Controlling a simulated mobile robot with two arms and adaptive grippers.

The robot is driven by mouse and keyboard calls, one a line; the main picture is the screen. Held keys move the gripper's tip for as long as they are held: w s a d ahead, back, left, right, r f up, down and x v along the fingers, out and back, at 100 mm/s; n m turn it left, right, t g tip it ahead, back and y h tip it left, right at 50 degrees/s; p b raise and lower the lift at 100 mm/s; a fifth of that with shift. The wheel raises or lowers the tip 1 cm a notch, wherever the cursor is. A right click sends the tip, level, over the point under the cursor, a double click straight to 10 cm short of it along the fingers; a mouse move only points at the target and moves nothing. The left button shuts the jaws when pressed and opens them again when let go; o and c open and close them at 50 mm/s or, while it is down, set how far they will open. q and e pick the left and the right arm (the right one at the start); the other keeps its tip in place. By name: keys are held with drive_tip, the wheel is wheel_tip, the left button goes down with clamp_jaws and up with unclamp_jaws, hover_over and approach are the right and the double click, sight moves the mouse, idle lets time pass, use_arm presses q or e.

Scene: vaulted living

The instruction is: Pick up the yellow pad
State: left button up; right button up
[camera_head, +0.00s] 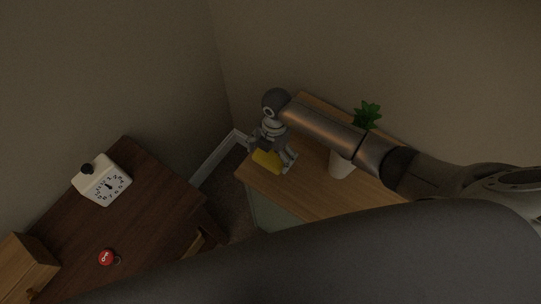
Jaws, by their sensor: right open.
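The yellow pad (267,161) lies on the wooden cabinet top (310,192), near its left edge. My right gripper (270,152) is right above and around the pad, and its fingers hide part of the pad. The gripper is open. Whether a finger touches the pad cannot be told from this view. My left gripper is not in view.
A green plant (367,115) in a white pot (341,166) stands on the same top, partly behind my right arm. On the dark table (150,200) at the left are a white clock (103,181), a red round item (106,257) and a wooden box (24,266).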

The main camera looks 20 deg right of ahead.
drive_tip(key=c, duration=0.6)
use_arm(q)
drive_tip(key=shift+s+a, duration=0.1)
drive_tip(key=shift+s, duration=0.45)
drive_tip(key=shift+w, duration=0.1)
use_arm(e)
drive_tip(key=shift+r, duration=0.1)
